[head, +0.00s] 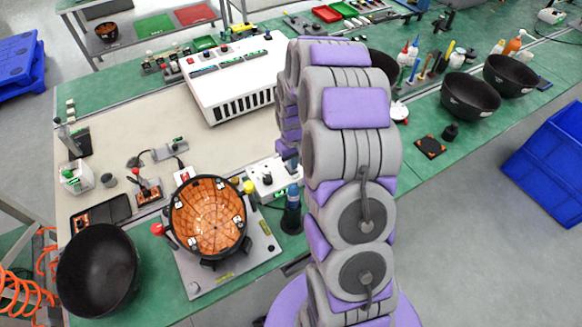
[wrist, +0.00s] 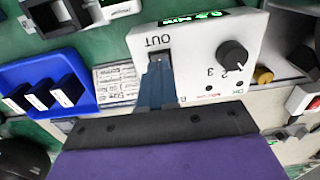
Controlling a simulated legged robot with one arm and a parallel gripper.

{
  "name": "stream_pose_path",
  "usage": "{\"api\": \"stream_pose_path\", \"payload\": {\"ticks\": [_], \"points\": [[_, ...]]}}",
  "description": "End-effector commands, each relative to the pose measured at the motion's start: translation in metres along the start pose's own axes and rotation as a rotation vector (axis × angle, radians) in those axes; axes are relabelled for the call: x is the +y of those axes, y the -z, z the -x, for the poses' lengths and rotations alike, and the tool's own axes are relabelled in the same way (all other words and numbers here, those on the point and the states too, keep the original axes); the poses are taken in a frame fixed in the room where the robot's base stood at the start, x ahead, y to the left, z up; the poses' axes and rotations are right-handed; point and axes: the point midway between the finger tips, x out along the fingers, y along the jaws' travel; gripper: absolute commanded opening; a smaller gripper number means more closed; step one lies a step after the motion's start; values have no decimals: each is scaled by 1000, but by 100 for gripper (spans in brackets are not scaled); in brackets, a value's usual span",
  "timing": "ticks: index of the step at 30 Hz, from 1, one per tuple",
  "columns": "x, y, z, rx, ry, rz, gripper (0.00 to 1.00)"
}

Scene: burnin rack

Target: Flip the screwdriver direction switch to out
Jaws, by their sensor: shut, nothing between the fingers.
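The white screwdriver control box (wrist: 200,45) fills the upper middle of the wrist view, with a lit green display (wrist: 195,17) and a black knob (wrist: 233,53). The dark direction switch (wrist: 158,57) sits just under the word OUT. My gripper (wrist: 158,66) is shut, its blue fingers together, with the tips over the lower part of the switch. I cannot tell whether they touch it, and they hide its lower end and most of the label below. In the head view the box (head: 268,180) shows left of my arm, which hides my gripper.
A blue tray (wrist: 38,75) with black blocks lies left of the box in the wrist view. In the head view a fixture (head: 210,215) with an orange-brown bowl stands left of the box, and a black bowl (head: 98,270) sits at the near left. A large white unit (head: 235,80) stands behind.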

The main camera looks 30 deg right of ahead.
Motion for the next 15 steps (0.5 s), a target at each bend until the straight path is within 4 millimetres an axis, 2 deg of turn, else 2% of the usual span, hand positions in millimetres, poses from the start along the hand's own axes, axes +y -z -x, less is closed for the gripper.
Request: {"api": "stream_pose_path", "payload": {"ticks": [15], "points": [[0,0,-7,0,0,0,0]]}}
